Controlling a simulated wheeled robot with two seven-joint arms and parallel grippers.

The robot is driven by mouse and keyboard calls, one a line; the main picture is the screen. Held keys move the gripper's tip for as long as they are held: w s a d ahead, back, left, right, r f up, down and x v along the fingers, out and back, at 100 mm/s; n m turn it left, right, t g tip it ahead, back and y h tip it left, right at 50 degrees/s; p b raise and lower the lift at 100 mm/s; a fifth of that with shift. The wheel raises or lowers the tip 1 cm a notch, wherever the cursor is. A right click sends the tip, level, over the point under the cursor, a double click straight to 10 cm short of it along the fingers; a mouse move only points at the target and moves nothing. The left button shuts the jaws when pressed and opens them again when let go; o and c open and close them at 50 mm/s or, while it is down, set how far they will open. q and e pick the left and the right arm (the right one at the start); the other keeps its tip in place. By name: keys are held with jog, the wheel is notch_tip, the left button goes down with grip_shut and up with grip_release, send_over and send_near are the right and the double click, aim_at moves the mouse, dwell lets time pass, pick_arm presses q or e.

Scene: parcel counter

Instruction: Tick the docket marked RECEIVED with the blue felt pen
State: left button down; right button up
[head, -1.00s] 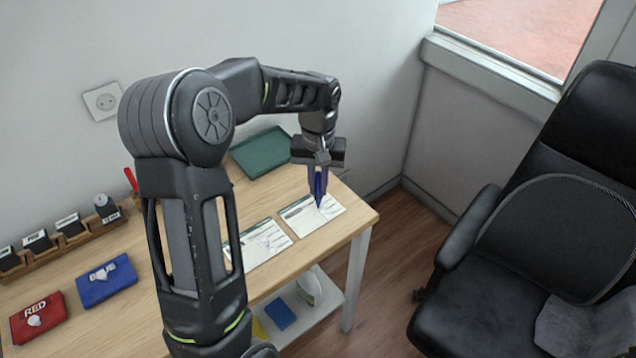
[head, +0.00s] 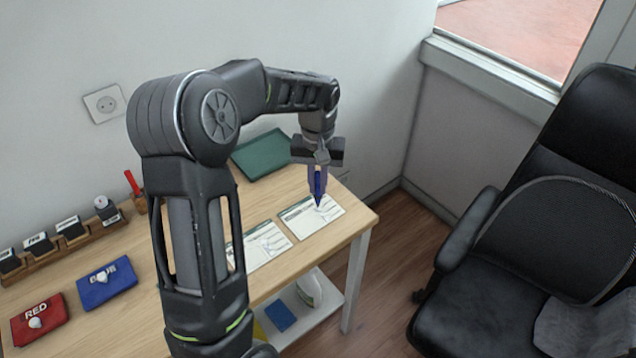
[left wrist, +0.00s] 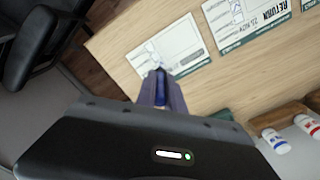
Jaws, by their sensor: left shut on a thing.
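My left gripper (head: 318,176) is shut on the blue felt pen (head: 318,190), which points down with its tip over the right-hand docket (head: 298,222) near the table's right end. I cannot tell whether the tip touches the paper. A second docket (head: 262,249) lies to its left, partly behind my arm. In the left wrist view, the gripper (left wrist: 161,88) and pen cover part of the near docket (left wrist: 186,42), whose heading I cannot read. The docket beside it (left wrist: 235,38) reads RETURN. My right gripper is not in view.
A green pad (head: 262,154) lies at the table's back. A blue pouch (head: 106,283) and a red pouch (head: 38,320) lie at the left, before a wooden rack (head: 62,252) of stamps. A black chair (head: 500,260) stands right of the table.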

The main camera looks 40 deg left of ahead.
aim_at(318, 171)
pick_arm(q)
jog(key=shift+w+a, duration=0.1)
jog(key=shift+r, duration=0.1)
dwell(0.5)
jog(key=shift+r+p, duration=0.2)
jog(key=shift+p, duration=0.15)
jog(key=shift+r+p, duration=2)
jog(key=shift+r, duration=0.7)
